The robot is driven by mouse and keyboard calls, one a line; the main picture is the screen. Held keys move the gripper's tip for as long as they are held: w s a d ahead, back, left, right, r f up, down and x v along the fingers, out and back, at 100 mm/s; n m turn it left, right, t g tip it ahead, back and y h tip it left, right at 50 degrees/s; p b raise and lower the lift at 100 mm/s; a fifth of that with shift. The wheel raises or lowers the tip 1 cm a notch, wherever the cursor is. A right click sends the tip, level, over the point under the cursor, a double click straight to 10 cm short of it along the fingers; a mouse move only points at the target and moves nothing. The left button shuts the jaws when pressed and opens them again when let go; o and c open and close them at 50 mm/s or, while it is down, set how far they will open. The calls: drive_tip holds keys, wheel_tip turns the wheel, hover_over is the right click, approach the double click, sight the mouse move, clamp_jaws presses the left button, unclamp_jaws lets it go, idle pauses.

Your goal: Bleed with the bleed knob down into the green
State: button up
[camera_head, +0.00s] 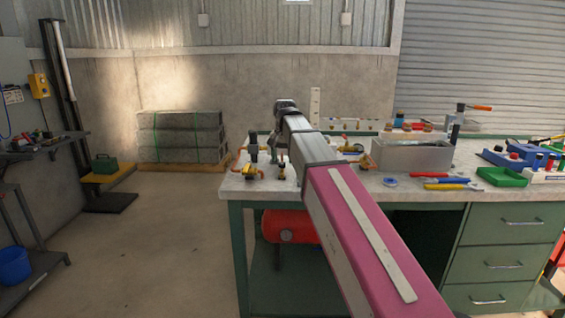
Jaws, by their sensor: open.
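My arm reaches forward over the left end of the bench. My gripper (277,152) hangs down there, small and partly behind my arm; it is open and nothing shows between its fingers. Just left of it, a fitting (254,160) with a dark upright top and brass and orange pipe parts stands on the bench top. A red tank (288,226) lies under the bench, partly hidden by my arm. I cannot make out the bleed knob, or a gauge with a green band, at this size.
The green-framed bench (480,205) carries a grey metal box (411,156), pliers and screwdrivers (446,183), a green tray (502,177) and blue bins. More pipe fittings (350,148) stand right of my arm. The floor left of the bench is clear.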

drive_tip(key=shift+f, duration=0.95)
drive_tip(key=c, duration=0.9)
drive_tip(key=shift+c, duration=0.2)
drive_tip(key=shift+n, duration=0.3)
drive_tip(key=n, duration=0.3)
drive_tip(key=shift+a+n, duration=0.1)
drive_tip(key=shift+n, duration=1.9)
